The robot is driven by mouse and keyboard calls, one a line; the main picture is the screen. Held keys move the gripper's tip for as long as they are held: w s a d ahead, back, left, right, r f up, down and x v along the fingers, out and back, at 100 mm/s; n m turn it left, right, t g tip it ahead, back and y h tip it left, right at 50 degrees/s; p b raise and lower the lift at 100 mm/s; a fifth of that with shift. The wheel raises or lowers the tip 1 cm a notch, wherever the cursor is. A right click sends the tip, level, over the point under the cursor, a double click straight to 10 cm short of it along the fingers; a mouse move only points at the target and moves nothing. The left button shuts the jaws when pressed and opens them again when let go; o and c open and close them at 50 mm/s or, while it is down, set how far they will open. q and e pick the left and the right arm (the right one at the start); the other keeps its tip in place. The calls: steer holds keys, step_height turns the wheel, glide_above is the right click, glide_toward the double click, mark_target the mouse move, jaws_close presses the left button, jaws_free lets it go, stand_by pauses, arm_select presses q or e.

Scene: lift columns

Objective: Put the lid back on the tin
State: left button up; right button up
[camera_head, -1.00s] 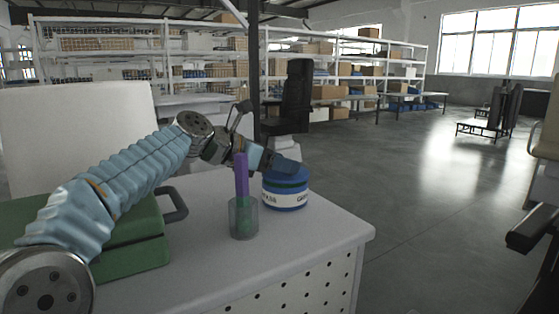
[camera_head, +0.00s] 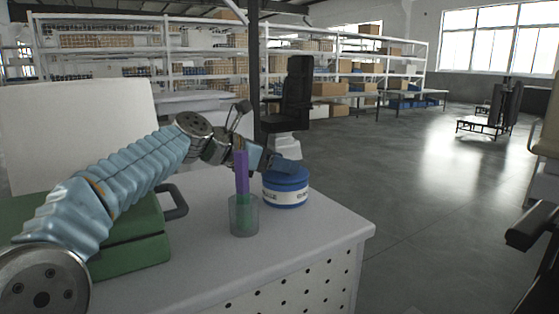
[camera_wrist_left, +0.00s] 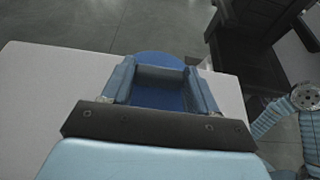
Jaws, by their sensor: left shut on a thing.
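The round tin (camera_head: 287,197) stands on the table near its far right corner. It is blue with a white lettered band. The blue lid (camera_head: 293,178) is on top of the tin and looks level; whether it is fully seated I cannot tell. My left gripper (camera_head: 284,163) is over the lid and shut on it. In the left wrist view the left gripper (camera_wrist_left: 160,88) has its two fingers on either side of the blue lid (camera_wrist_left: 158,58). The fingers cover part of the lid. My right gripper is not in view.
A clear cup (camera_head: 244,217) with a purple stick (camera_head: 241,173) stands just in front of the tin, to its left. A green case (camera_head: 135,240) with a grey handle lies at the left. The white table (camera_head: 290,245) is clear in front and to the right.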

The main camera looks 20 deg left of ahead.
arm_select(q)
steer(key=shift+f+p, duration=0.1)
steer(key=shift+p, duration=0.7)
stand_by(1.6)
stand_by(0.4)
steer(key=o, duration=1.3)
steer(key=shift+o, duration=0.2)
step_height(320, 180, up, 3)
steer(key=p, duration=0.3)
steer(key=shift+f, duration=0.2)
steer(key=shift+r+p, duration=0.3)
steer(key=shift+r, duration=1.85)
steer(key=shift+c, duration=0.2)
